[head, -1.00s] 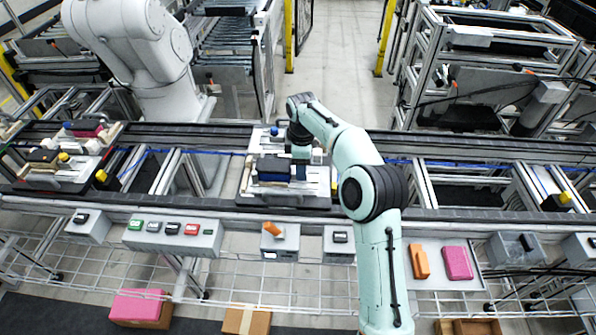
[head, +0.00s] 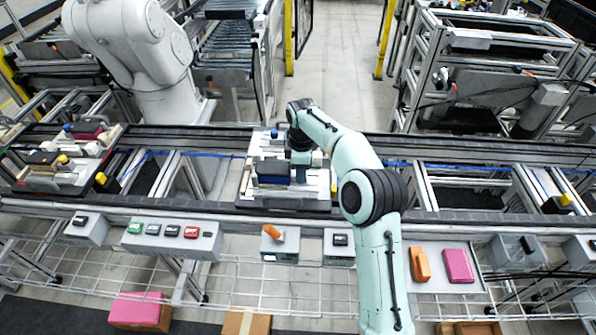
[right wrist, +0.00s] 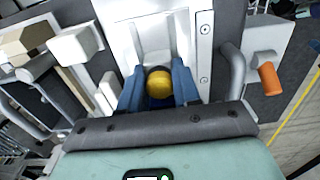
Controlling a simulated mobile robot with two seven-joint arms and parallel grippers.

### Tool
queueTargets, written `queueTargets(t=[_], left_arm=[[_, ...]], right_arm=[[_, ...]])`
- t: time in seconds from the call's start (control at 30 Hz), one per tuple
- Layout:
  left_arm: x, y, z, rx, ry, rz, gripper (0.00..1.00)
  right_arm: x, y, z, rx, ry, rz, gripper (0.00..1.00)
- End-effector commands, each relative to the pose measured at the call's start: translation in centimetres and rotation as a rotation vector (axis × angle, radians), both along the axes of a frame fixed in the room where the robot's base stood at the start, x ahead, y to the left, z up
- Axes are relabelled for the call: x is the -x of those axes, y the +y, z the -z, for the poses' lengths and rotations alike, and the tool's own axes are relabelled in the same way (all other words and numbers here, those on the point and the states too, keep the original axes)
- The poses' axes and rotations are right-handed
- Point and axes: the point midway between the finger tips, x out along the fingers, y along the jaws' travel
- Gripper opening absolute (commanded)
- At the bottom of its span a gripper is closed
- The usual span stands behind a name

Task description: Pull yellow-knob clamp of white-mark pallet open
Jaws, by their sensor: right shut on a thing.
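The pallet (head: 250,192) is a pale plate on the conveyor in the middle of the head view, with a dark blue block (head: 270,170) on it. I cannot make out a white mark. My right gripper (head: 301,174) reaches down over the pallet's right part. In the right wrist view, the yellow knob (right wrist: 159,84) sits between the two blue fingers of my right gripper (right wrist: 158,92), which are shut on it. White clamp parts (right wrist: 150,35) lie behind the knob. In the head view my arm and gripper hide the knob. My left gripper is not in view.
A second pallet (head: 50,182) with blocks and yellow knobs stands at the left of the conveyor. A blue knob (head: 274,132) is at the pallet's back edge. Button boxes (head: 172,240) line the front rail. An orange handle (right wrist: 268,79) stands right of my gripper in the wrist view.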

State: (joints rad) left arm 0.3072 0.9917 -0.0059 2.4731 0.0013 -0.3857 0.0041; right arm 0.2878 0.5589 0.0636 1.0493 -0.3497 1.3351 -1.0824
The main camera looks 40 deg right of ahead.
Motion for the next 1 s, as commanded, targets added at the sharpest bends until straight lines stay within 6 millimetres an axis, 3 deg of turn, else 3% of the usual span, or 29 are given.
queueTargets(t=[0.77, 0.8, 0.83, 1.0], left_arm=[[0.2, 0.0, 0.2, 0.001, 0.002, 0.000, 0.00], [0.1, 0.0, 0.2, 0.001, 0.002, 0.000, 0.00], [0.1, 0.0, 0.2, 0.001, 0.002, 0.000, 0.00], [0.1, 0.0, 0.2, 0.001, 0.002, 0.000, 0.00]], right_arm=[[1.6, -2.0, -0.1, 0.002, -0.001, 0.003, 0.05], [1.6, -1.9, -0.1, 0.001, -0.002, 0.002, 0.45], [1.6, -1.9, -0.1, 0.001, -0.002, 0.002, 0.49], [1.5, -1.9, -0.1, 0.001, -0.001, 0.001, 0.49]])
